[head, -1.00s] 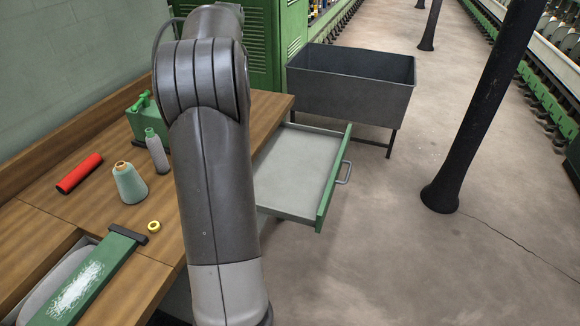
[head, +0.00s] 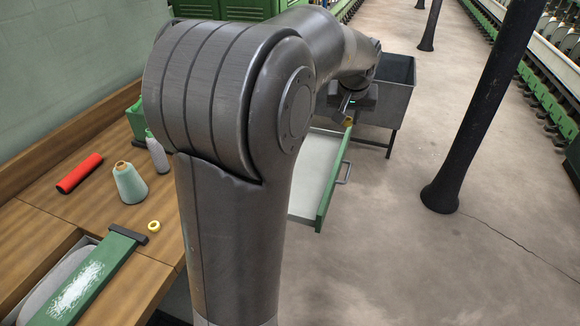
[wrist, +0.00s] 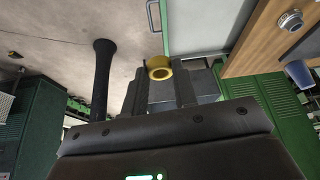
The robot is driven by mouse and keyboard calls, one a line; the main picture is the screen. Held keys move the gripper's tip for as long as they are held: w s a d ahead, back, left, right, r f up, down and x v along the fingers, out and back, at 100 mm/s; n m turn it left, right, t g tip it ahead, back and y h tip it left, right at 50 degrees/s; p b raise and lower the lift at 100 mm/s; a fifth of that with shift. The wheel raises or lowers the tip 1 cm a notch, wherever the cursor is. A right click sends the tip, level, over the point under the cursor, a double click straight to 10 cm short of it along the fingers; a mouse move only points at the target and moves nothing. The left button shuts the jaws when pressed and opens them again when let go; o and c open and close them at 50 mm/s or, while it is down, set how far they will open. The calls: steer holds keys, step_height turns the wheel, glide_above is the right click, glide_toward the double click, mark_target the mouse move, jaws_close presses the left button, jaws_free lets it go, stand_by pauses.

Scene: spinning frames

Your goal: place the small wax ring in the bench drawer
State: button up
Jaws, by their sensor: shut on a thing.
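My gripper (head: 348,112) is out past the bench end, near the far end of the open bench drawer (head: 312,178). In the wrist view my gripper (wrist: 160,80) is shut on a yellow ring (wrist: 159,68), held at its fingertips. A second yellow ring (head: 154,226) lies on the bench top. The pictures do not settle which is the smaller. The drawer has a green front and pale floor; my arm hides its left part. It also shows in the wrist view (wrist: 200,25).
A grey metal bin (head: 394,105) stands beyond the drawer, and a dark post (head: 480,120) to the right.

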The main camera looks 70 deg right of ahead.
step_height(320, 180, down, 22)
glide_above(306, 192)
steer(key=a, duration=0.1)
steer(key=f, duration=0.7)
steer(key=shift+a+f, duration=0.2)
steer(key=shift+f, duration=2)
steer(key=o, duration=0.5)
steer(key=shift+f, duration=0.15)
steer(key=o, duration=0.4)
steer(key=shift+o, duration=0.2)
